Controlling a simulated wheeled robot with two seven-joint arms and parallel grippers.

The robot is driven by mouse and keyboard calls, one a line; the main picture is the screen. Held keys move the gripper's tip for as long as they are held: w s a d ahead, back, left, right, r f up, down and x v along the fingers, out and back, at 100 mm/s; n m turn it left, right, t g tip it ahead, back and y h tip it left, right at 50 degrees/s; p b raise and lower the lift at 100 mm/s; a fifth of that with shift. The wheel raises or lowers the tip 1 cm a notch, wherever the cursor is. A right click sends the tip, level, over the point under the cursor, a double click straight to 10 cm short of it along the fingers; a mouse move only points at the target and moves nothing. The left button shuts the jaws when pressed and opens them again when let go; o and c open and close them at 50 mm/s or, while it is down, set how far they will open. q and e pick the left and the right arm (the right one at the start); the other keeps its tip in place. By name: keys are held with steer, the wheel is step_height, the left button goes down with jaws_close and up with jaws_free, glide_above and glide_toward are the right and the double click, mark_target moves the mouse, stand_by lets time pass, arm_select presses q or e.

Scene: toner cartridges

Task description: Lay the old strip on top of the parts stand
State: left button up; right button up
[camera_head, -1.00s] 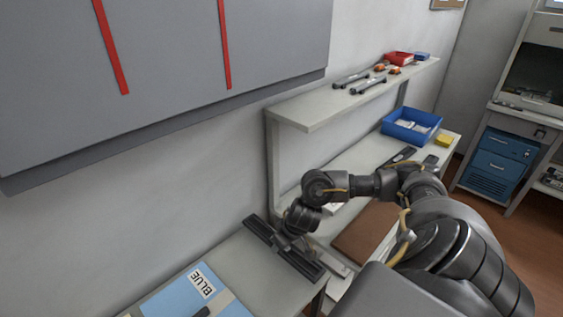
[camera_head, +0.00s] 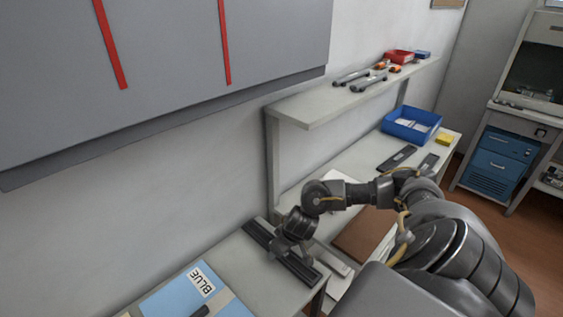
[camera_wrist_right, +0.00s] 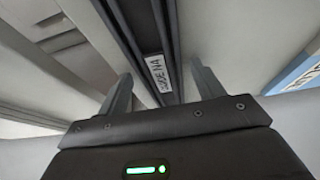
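A long black strip (camera_head: 257,236) lies flat along the right end of a light grey top (camera_head: 228,262), which may be the parts stand. My right gripper (camera_head: 283,257) is over the strip's middle. In the right wrist view the gripper's fingers (camera_wrist_right: 161,70) are apart, one on each side of the dark grooved strip (camera_wrist_right: 148,35), with gaps beside it. A white label (camera_wrist_right: 157,74) shows on the strip between the fingers. My left gripper is out of view.
A blue mat marked BLUE (camera_head: 170,301) lies left of the strip. Behind are a bench with a blue bin (camera_head: 410,126), a yellow block (camera_head: 444,139) and dark bars (camera_head: 397,158), and a raised shelf (camera_head: 320,104) with tools. A grey panel (camera_head: 190,60) hangs above.

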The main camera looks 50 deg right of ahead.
steer(key=shift+s+r, duration=0.1)
steer(key=shift+r, duration=0.45)
steer(key=p+v, duration=0.3)
steer(key=v, duration=0.8)
steer(key=shift+s+a+r+p, duration=0.1)
steer(key=shift+s+p, duration=0.05)
steer(key=shift+p, duration=0.2)
